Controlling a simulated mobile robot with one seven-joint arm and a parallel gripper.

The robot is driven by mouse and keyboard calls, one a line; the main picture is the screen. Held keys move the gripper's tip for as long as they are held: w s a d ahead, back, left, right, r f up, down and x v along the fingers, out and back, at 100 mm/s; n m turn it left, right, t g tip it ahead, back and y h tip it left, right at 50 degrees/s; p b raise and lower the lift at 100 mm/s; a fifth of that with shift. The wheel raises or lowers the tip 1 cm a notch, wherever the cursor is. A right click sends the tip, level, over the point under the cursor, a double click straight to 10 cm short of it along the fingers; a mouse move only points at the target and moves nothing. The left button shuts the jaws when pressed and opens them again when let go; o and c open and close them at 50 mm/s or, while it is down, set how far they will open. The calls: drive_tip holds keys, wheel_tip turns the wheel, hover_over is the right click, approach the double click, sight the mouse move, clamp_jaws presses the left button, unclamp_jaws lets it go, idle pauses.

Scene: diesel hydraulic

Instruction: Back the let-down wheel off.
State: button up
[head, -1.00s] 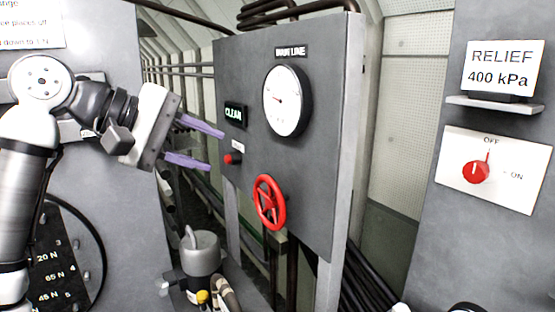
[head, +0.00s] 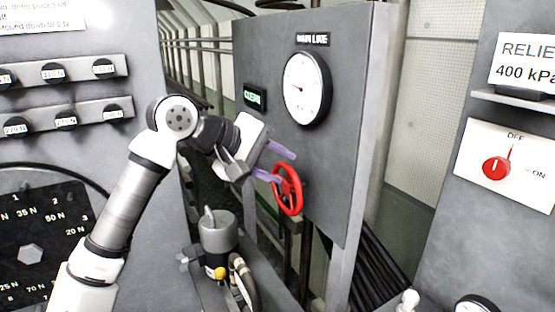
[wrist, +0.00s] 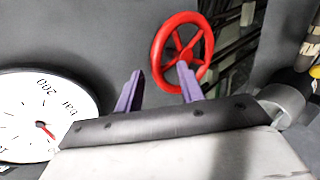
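The red let-down wheel (head: 290,189) is a spoked handwheel on the grey panel under the main line gauge (head: 307,88). It also shows in the wrist view (wrist: 182,52), upper middle. My gripper (head: 286,164) has purple fingers spread apart, with nothing between them. In the head view it is just left of the wheel, one finger near its upper rim and the other overlapping its left edge. In the wrist view (wrist: 160,82) the right finger overlaps the wheel's lower rim and the left finger lies left of it. I cannot tell whether either touches.
A green-lit sign (head: 255,97) is on the panel's left. A relief switch (head: 496,168) points toward OFF at right. A grey cylinder with hoses (head: 217,245) stands below the wheel.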

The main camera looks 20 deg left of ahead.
drive_tip(key=shift+w+d+f, duration=0.15)
clamp_jaws()
idle(0.4)
